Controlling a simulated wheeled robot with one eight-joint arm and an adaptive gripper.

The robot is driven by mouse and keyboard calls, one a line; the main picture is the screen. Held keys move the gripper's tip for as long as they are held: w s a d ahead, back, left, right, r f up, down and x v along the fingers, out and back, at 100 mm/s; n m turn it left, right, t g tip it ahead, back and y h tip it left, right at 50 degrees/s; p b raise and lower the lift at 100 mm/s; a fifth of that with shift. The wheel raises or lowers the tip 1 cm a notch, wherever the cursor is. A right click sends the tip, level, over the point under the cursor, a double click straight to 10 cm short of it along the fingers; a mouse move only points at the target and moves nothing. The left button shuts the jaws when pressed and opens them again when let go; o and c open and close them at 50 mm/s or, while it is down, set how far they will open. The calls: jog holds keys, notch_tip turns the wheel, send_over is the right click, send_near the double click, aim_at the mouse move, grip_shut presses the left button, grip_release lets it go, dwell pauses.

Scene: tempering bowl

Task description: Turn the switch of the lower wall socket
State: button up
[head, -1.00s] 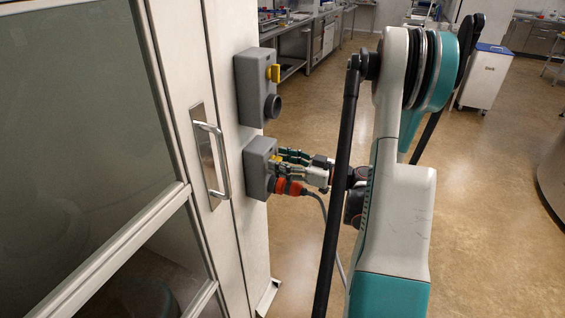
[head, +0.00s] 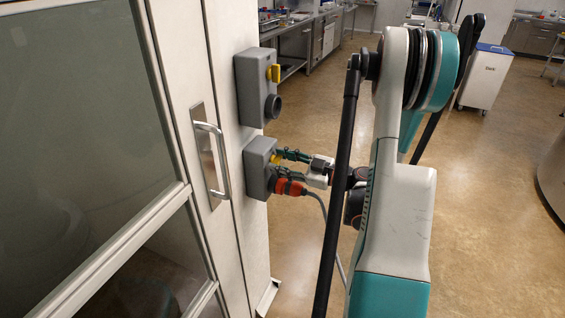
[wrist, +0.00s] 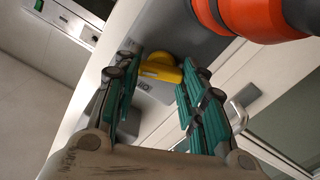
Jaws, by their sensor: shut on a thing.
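The lower wall socket (head: 256,172) is a grey box on the cabinet's side, below a similar upper one. Its yellow switch (head: 275,158) is partly hidden by my fingers in the head view. In the wrist view the yellow switch (wrist: 162,70) shows between the green-padded fingertips. My gripper (head: 282,165) is shut on the switch, one finger on each side, with one finger above the other in the head view. An orange plug (head: 289,187) sits in the socket just below the fingers; it also fills the upper right of the wrist view (wrist: 250,18).
The upper socket (head: 252,90) has its own yellow switch (head: 273,73) and a round dark outlet. A grey cable (head: 320,208) hangs from the orange plug past my arm. A door handle (head: 212,160) is left of the sockets. Open floor lies to the right.

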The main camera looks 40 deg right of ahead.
jog(key=n, duration=0.7)
jog(key=shift+a+f, duration=0.1)
jog(key=n, duration=0.4)
jog(key=shift+f, duration=0.1)
jog(key=shift+n, duration=1.6)
jog(key=shift+f+n, duration=0.1)
jog(key=shift+n, duration=0.2)
jog(key=o, duration=1.1)
jog(key=shift+a, duration=0.1)
jog(key=shift+c, duration=0.2)
